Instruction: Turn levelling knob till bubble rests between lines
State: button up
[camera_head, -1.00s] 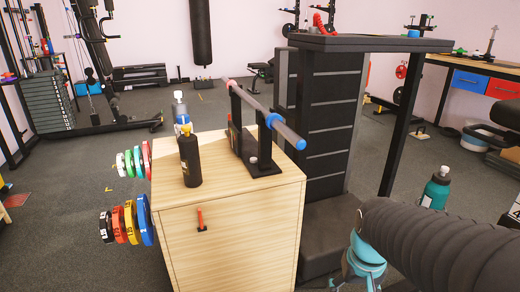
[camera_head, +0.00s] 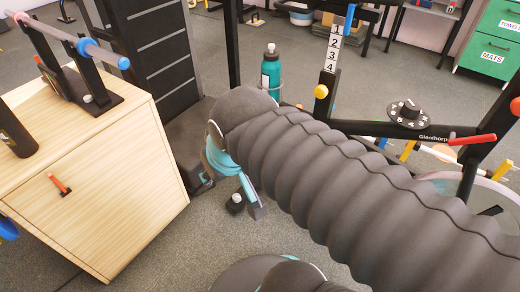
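A round black dial with pale marks and a raised grip (camera_head: 407,112) sits on a black bar lettered "Glenthorp…" at the right. It may be the levelling knob, but I cannot be sure. I cannot make out a bubble or its lines. My ribbed arm crosses the middle and right and ends at a teal joint left of the dial. Small dark parts (camera_head: 236,203) below that joint may belong to my gripper. They are too small and covered to show whether it is open or shut, and nothing is visibly held.
A wooden cabinet (camera_head: 110,165) stands at the left, with a bar on a black stand (camera_head: 95,85) and a dark bottle (camera_head: 14,135) on top. A teal bottle (camera_head: 271,72) stands behind my arm. A numbered strip (camera_head: 332,52) and red-handled lever (camera_head: 472,139) are near the dial.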

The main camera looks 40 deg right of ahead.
aim_at(236, 197)
jog(key=z, duration=1.2)
jog(key=k, duration=1.15)
jog(key=u, duration=1.2)
